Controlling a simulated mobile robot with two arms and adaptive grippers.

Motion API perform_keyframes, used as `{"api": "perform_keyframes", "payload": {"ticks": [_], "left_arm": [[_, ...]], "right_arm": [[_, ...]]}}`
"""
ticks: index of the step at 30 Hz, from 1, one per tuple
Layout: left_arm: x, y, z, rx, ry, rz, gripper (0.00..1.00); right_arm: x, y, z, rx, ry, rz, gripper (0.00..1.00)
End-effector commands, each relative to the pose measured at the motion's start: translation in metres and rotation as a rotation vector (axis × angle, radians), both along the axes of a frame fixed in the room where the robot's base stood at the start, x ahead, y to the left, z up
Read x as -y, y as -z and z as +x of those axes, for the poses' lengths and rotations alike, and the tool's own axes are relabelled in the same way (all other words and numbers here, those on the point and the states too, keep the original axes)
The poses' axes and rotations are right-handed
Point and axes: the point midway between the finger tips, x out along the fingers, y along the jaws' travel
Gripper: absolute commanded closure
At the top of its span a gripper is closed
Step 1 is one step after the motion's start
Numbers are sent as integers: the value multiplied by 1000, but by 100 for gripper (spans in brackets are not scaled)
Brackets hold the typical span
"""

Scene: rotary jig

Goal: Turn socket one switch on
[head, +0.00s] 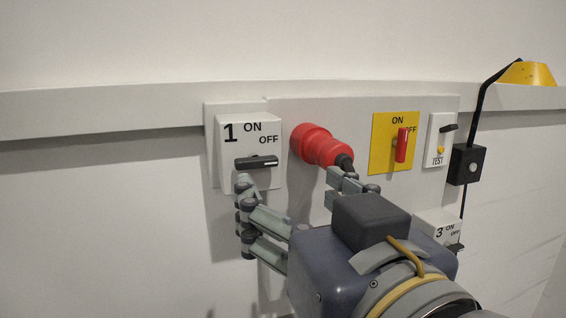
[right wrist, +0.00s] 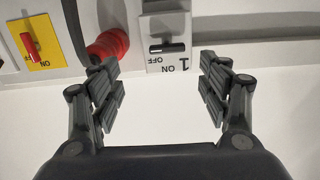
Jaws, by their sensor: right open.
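The socket one box (head: 230,165) is white, with a "1" and ON and OFF labels, at the left of the wall panel in the head view. Its black switch handle (head: 257,162) lies level, below the OFF label. In the right wrist view the handle (right wrist: 168,47) is upside down, ahead of the jaws and between them. My right gripper (head: 295,190) is open and empty, just below and in front of the socket, apart from the handle. It also shows wide open in the right wrist view (right wrist: 160,85). My left gripper is out of view.
A red plug (head: 320,147) with a black cable end sticks out right of socket one, close to a finger. A yellow plate (head: 380,150) carries a red switch. A TEST switch (head: 440,140), a yellow lamp (head: 527,73) and socket three (head: 436,228) are farther right.

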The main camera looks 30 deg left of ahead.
Motion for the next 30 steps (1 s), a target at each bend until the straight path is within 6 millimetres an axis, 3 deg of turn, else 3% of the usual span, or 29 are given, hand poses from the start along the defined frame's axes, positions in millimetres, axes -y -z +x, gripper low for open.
{"api": "perform_keyframes", "payload": {"ticks": [3, 6, 21, 30], "left_arm": [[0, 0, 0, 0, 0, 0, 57], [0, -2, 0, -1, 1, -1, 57], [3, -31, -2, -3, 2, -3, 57], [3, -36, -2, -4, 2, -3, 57]], "right_arm": [[-4, -4, -13, 28, -12, -9, 30], [-8, -6, -11, 31, -13, -11, 30], [-71, -7, 45, 30, -11, -11, 30], [-85, -5, 56, 31, -13, -10, 30]]}}
